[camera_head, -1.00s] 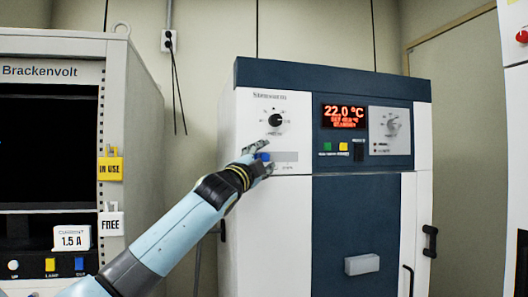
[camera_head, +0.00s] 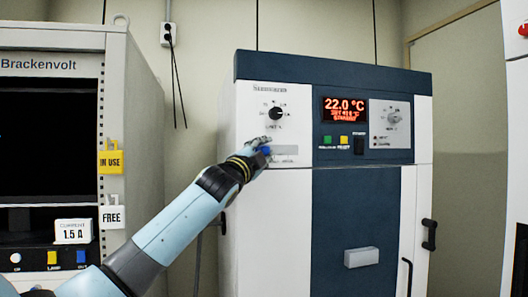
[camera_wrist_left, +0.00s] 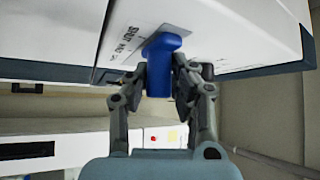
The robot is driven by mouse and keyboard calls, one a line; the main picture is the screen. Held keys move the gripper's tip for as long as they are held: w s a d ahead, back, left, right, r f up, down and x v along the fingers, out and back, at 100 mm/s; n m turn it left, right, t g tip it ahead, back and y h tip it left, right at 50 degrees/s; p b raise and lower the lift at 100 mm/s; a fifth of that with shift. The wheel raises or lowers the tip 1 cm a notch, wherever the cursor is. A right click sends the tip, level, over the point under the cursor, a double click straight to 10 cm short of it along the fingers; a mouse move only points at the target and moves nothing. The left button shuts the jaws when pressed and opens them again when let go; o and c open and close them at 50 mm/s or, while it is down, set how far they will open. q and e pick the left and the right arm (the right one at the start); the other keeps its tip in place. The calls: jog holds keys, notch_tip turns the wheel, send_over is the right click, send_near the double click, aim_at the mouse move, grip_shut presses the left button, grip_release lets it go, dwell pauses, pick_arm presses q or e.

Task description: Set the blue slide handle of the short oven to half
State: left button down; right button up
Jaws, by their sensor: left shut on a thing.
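The short oven (camera_head: 270,220) is a white and dark blue cabinet in the middle of the head view. Its blue slide handle (camera_head: 266,150) sits at the left end of a grey slide plate (camera_head: 285,150), below a black knob. In the left wrist view the blue handle (camera_wrist_left: 160,70) stands between my fingers, by the printed label. My left gripper (camera_wrist_left: 159,78) is shut on the handle; it also shows in the head view (camera_head: 262,148), partly covering the handle and plate. My right gripper is not in view.
The black round knob (camera_head: 276,113) is just above the handle. The Brackenvolt cabinet (camera_head: 130,130), with hanging tags, stands at the left. Free space lies between the cabinets.

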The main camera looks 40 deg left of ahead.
pick_arm(q)
jog(key=shift+w+d+f+p, duration=0.1)
jog(key=shift+w+d+p, duration=0.3)
jog(key=shift+w+d, duration=0.8)
jog(key=shift+w+d+f, duration=0.1)
jog(key=shift+w+d, duration=0.1)
jog(key=shift+w, duration=0.2)
jog(key=shift+s+a, duration=0.1)
jog(key=c, duration=1.1)
grip_release()
jog(key=v, duration=1.2)
